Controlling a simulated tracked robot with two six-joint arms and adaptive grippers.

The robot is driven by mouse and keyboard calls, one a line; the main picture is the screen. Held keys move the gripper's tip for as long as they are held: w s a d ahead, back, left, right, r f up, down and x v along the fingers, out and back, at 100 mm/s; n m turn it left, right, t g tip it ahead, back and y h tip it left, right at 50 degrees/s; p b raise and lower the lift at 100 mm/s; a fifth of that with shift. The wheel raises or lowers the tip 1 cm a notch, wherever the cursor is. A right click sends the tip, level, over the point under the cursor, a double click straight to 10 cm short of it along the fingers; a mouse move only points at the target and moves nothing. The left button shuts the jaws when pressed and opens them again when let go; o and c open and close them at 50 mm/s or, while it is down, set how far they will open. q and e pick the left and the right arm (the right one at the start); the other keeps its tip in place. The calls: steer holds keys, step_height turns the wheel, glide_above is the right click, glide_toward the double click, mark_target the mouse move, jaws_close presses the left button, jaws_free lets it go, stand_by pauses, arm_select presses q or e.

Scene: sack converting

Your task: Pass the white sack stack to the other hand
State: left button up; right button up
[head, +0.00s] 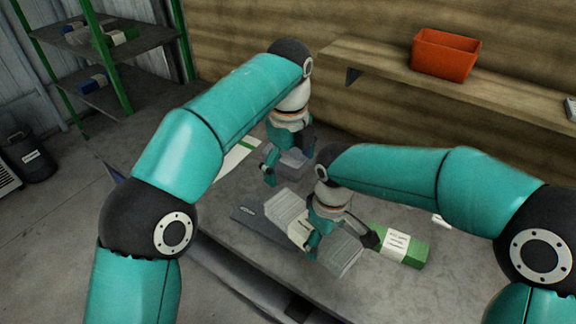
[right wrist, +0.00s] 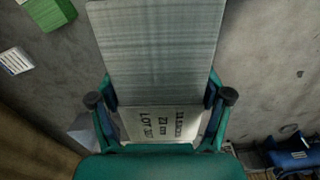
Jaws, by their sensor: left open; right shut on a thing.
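The white sack stack (head: 288,212) is a pale, ribbed bundle with a printed white band around its middle. My right gripper (head: 341,243) is shut across this band, and the stack sticks out on both sides. In the right wrist view the stack (right wrist: 158,55) fills the middle, with its lettered band between the two fingers (right wrist: 160,108). My left gripper (head: 289,160) is open, farther back and apart from the white stack. A greyish block (head: 293,164) shows at its fingers; I cannot tell whether they touch.
A green bundle with a white label (head: 414,253) lies right of the stack. A dark flat piece (head: 258,224) lies to its left. An orange bin (head: 445,54) stands on the wall shelf (head: 500,98). A green-posted rack (head: 108,50) and a black bin (head: 30,155) are at left.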

mark_target(294, 204)
arm_select(q)
steer(key=shift+m, duration=0.4)
steer(key=f, duration=0.3)
steer(key=s+f, duration=0.1)
steer(key=f, duration=0.3)
steer(key=d+f, duration=0.1)
steer(key=f, duration=0.3)
steer(key=shift+s+f, duration=0.1)
steer(key=shift+s, duration=0.05)
arm_select(e)
steer(key=shift+w+a+r, duration=0.1)
arm_select(q)
steer(key=c, duration=1.3)
arm_select(e)
steer(key=shift+a, duration=0.1)
arm_select(q)
steer(key=shift+d, duration=0.1)
steer(key=shift+c, duration=0.7)
arm_select(e)
steer(key=o, duration=1.1)
arm_select(q)
steer(key=shift+c, duration=0.9)
arm_select(e)
steer(key=shift+o, duration=1.9)
